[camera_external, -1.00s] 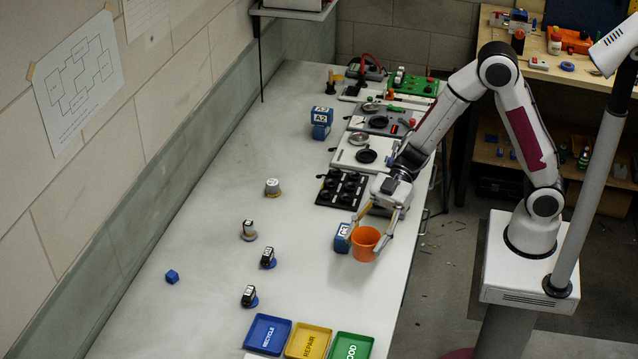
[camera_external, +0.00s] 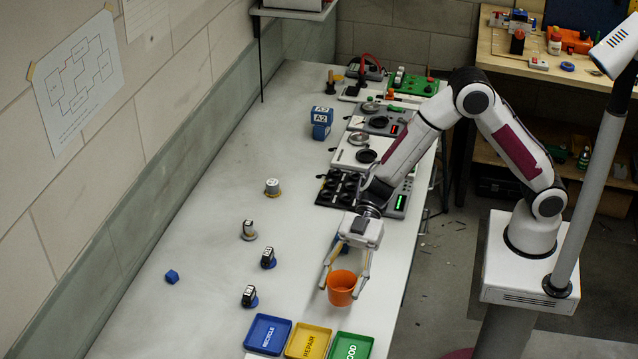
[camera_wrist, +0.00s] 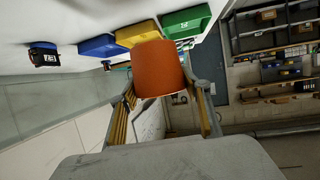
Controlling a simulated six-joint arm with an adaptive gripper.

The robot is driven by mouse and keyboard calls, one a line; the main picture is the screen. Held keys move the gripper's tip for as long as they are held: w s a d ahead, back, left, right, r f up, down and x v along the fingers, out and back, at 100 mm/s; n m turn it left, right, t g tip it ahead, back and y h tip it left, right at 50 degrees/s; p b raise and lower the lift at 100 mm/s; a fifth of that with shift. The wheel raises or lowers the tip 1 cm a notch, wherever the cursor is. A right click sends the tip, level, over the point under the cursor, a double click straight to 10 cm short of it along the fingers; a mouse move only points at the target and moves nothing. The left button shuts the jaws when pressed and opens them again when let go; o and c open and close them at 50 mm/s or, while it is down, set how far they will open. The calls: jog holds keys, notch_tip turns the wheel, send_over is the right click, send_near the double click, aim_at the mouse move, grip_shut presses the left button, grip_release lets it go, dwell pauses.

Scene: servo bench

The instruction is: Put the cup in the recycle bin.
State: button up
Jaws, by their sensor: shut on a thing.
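The orange cup (camera_external: 341,288) is between the fingers of my gripper (camera_external: 342,284), which is shut on it. In the wrist view the cup (camera_wrist: 158,68) also shows between both fingertips. The blue recycle bin (camera_external: 256,334) is at the front of the table, left of the yellow repair bin. It shows in the wrist view (camera_wrist: 97,48) to the left of the cup.
The yellow repair bin (camera_external: 297,354) and the green bin (camera_external: 339,345) stand right of the recycle bin. Black parts on blue bases, one of them (camera_external: 249,295), stand left of my gripper. A small blue block (camera_external: 172,276) lies farther left.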

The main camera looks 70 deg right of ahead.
jog(key=w+a+t, duration=0.1)
jog(key=w+a, duration=0.7)
jog(key=a, duration=0.2)
notch_tip(320, 180, up, 4)
jog(key=m+t, duration=0.3)
send_over(269, 337)
jog(key=shift+h, duration=0.4)
jog(key=shift+f, duration=0.1)
jog(key=shift+f, duration=3.05)
jog(key=shift+f, duration=1.85)
jog(key=shift+f, duration=0.1)
